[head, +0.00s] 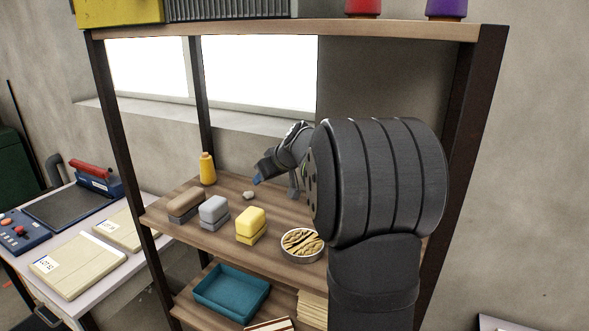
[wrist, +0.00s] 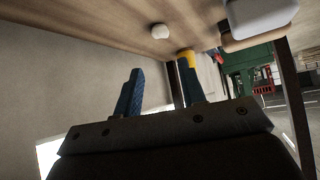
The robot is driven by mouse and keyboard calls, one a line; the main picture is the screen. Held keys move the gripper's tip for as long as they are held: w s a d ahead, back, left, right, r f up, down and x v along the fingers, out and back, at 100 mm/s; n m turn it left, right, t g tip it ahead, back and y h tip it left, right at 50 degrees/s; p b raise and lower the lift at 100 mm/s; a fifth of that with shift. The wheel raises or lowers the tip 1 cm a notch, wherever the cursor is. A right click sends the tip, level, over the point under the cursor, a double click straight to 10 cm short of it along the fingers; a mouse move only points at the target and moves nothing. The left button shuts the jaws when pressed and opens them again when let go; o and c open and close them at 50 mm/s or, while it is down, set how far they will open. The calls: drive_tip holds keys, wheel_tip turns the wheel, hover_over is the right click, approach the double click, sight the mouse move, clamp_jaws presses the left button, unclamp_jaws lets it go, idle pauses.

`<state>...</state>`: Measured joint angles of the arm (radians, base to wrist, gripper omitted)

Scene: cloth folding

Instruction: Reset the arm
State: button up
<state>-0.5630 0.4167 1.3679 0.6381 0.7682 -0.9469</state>
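My gripper (head: 258,175) is above the back part of the wooden middle shelf (head: 232,245), pointing left. In the wrist view, the two blue fingers of my gripper (wrist: 159,92) stand apart with nothing between them. The large dark links of my arm cover the right part of the shelf in the head view. Folded cloths lie in a row on the shelf: a brown one (head: 185,204), a grey one (head: 213,211) and a yellow one (head: 251,224). None of them touches my gripper.
A yellow bottle (head: 207,168), a small white lump (head: 249,195) and a bowl (head: 302,244) stand on the shelf. A teal tray (head: 232,292) sits below. Dark posts (head: 124,140) and the upper shelf (head: 290,31) bound the space. A side table (head: 75,235) stands left.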

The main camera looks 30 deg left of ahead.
sight(251, 197)
drive_tip(key=x, duration=1.2)
wheel_tip(251, 197, up, 3)
drive_tip(key=shift+d+r, duration=0.1)
drive_tip(key=shift+r, duration=0.3)
drive_tip(key=shift+w+d+r, duration=0.1)
drive_tip(key=shift+d+r, duration=0.2)
